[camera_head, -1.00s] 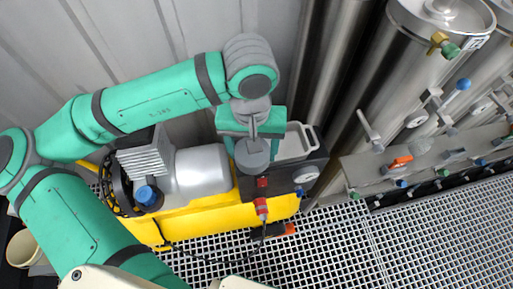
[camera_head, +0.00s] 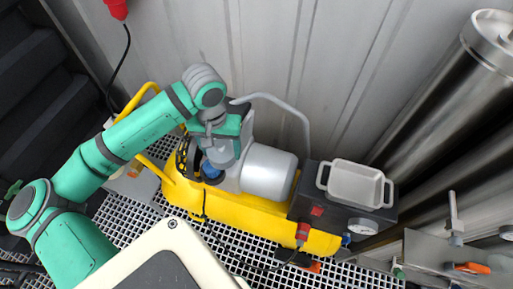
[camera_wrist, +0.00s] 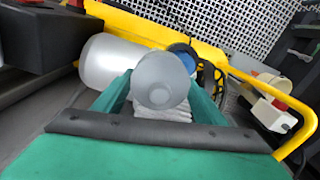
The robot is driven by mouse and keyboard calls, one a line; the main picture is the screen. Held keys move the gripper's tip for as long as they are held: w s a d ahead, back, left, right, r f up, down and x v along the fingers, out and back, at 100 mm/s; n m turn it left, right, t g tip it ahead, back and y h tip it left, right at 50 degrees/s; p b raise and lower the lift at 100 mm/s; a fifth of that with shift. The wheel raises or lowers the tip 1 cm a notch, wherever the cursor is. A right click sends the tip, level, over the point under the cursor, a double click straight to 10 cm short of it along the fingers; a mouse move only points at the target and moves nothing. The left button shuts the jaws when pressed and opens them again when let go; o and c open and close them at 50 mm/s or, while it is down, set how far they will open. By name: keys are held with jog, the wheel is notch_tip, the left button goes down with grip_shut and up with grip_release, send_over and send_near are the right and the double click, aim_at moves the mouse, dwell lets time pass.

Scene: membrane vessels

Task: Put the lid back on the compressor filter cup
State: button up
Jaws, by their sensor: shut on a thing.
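The lid (camera_wrist: 160,80) is a round light-grey piece with a small raised boss, between the two green fingers in the wrist view. My gripper (camera_wrist: 158,98) is shut on it. In the head view my gripper (camera_head: 221,140) holds the grey lid (camera_head: 222,156) over the pump end of the yellow compressor (camera_head: 240,220). A blue round part, apparently the filter cup (camera_head: 210,171), shows just below and left of the lid. It also shows in the wrist view (camera_wrist: 184,57), partly hidden behind the lid. I cannot tell whether lid and cup touch.
A grey tray (camera_head: 355,185) sits on the black box at the compressor's right end, empty. A grey motor cylinder (camera_head: 268,174) is right of the gripper. A yellow handle (camera_head: 140,105) rises at the left. Steel vessels (camera_head: 440,95) stand at the right.

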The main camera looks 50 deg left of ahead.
aim_at(210, 165)
jog(key=shift+n, duration=0.4)
jog(key=s+a, duration=0.1)
jog(key=s+a+f, duration=0.2)
jog(key=shift+s, duration=0.25)
jog(key=shift+f, duration=3.1)
jog(key=shift+f, duration=0.15)
jog(key=o, duration=1.5)
jog(key=shift+c, duration=0.2)
jog(key=shift+r, duration=3.5)
